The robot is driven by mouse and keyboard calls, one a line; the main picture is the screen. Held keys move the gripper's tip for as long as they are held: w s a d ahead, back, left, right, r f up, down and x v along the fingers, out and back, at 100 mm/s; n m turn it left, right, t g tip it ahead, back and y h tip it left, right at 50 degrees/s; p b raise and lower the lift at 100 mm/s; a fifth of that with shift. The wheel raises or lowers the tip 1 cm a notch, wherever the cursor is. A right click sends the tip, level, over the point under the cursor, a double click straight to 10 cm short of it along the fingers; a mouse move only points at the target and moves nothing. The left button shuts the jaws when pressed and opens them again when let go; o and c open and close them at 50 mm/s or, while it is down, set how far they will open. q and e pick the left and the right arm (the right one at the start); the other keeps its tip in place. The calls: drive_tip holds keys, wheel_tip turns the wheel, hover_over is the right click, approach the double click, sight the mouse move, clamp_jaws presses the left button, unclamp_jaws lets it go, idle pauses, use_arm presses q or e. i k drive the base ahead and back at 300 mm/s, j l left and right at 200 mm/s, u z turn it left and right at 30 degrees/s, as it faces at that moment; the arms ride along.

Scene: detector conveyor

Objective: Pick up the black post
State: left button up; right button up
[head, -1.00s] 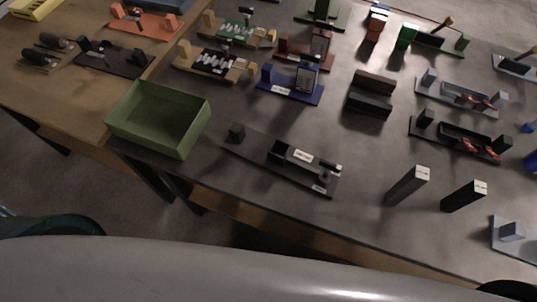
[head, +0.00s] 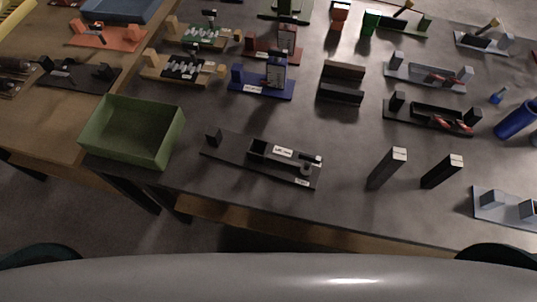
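Two upright posts with white-labelled tops stand near the front edge of the dark table in the head view. The black post (head: 441,172) is the right one, and it looks shorter and leans right in the picture. The other is a dark grey post (head: 386,170), just left of it with a gap between. Neither post is covered by anything. Neither of my grippers is in view.
A black fixture plate (head: 232,154) lies left of the posts, with a green open bin (head: 131,132) further left. A light blue-grey fixture (head: 491,198) sits to the right. Several fixtures stand behind. Bare table surrounds the posts.

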sight(451, 164)
drive_tip(key=z, duration=1.65)
drive_tip(key=l+u, duration=0.15)
drive_tip(key=l, duration=0.3)
drive_tip(key=k+l+u, duration=0.1)
drive_tip(key=l, duration=0.3)
drive_tip(key=k+l+u, duration=0.15)
drive_tip(key=l, duration=0.3)
drive_tip(key=k+l+u, duration=0.1)
drive_tip(key=l, duration=0.3)
drive_tip(key=k+l+u, duration=0.15)
drive_tip(key=l, duration=0.25)
drive_tip(key=k+l+u, duration=0.1)
drive_tip(key=l, duration=0.3)
drive_tip(key=k, duration=0.1)
